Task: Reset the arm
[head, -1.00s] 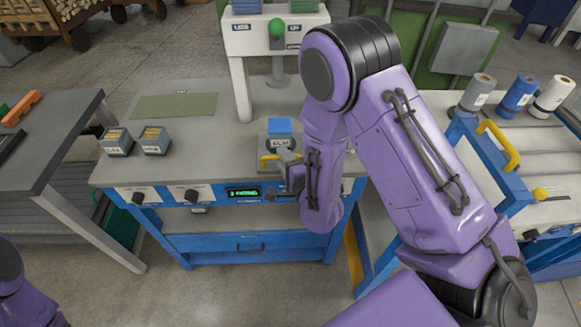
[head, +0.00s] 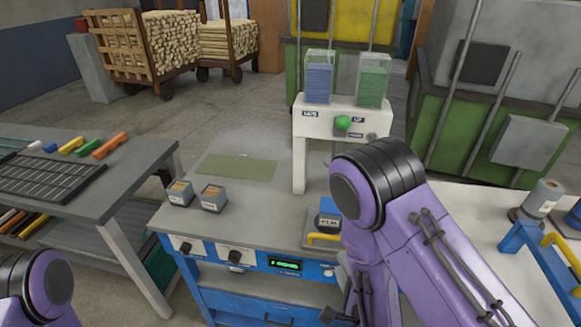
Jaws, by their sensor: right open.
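My right arm reaches in from the lower right over the workbench (head: 265,222). Its gripper (head: 335,313) is open, low in front of the bench's front edge. It is apart from the yellow handle (head: 323,238) of a small device with a blue top (head: 329,206) on the bench. My arm hides the right part of this device. I see nothing held in the gripper, though its fingertips are small and dark. Part of my left arm shows at the lower left; its gripper is out of view.
Two small grey boxes (head: 213,198) stand at the bench's left. A white dispenser (head: 318,122) with a green knob (head: 343,122) and blue and green stacks stands behind. A grey table (head: 130,185) is at the left.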

